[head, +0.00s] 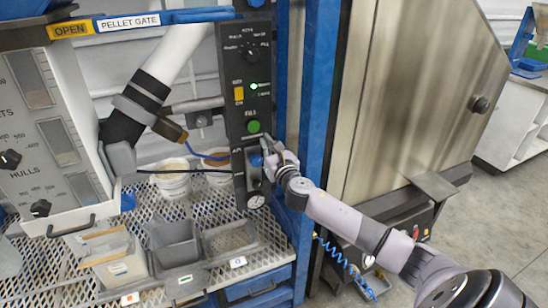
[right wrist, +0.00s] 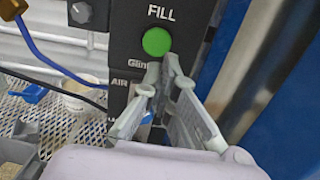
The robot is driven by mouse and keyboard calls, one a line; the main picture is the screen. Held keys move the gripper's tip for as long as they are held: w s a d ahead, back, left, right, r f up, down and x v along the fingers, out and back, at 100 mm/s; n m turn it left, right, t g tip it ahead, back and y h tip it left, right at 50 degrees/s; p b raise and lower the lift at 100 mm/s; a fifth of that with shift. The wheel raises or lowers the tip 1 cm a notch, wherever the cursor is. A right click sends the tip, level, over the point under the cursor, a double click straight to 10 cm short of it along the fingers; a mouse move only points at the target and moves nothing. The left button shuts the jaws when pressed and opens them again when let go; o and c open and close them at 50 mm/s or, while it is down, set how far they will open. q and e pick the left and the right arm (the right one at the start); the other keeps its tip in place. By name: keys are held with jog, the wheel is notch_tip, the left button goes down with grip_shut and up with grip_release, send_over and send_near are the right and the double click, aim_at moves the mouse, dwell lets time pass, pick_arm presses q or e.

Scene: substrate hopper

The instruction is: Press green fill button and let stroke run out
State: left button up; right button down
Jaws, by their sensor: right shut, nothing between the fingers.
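The round green fill button (head: 253,126) sits low on the black upright control panel (head: 232,62), and also shows under the word FILL in the right wrist view (right wrist: 157,41). My right gripper (head: 265,146) comes in from the lower right. In the right wrist view its fingertips (right wrist: 161,70) are together, with nothing held. They appear just below the button's lower edge, and the button's face is uncovered. Whether the tips touch the panel I cannot tell. My left gripper is in neither view.
A blue post (head: 318,90) stands close right of the panel, beside a large steel cabinet (head: 410,100). Below the button is an AIR unit with a gauge (head: 256,201). White tubs (head: 172,180) and grey bins (head: 175,243) stand on the mesh shelf. A coiled blue hose (head: 345,266) hangs lower right.

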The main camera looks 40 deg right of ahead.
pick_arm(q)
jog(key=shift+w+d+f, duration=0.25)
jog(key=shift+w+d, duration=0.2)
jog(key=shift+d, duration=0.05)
pick_arm(e)
jog(key=v, duration=0.6)
jog(key=shift+s+a+r, duration=0.25)
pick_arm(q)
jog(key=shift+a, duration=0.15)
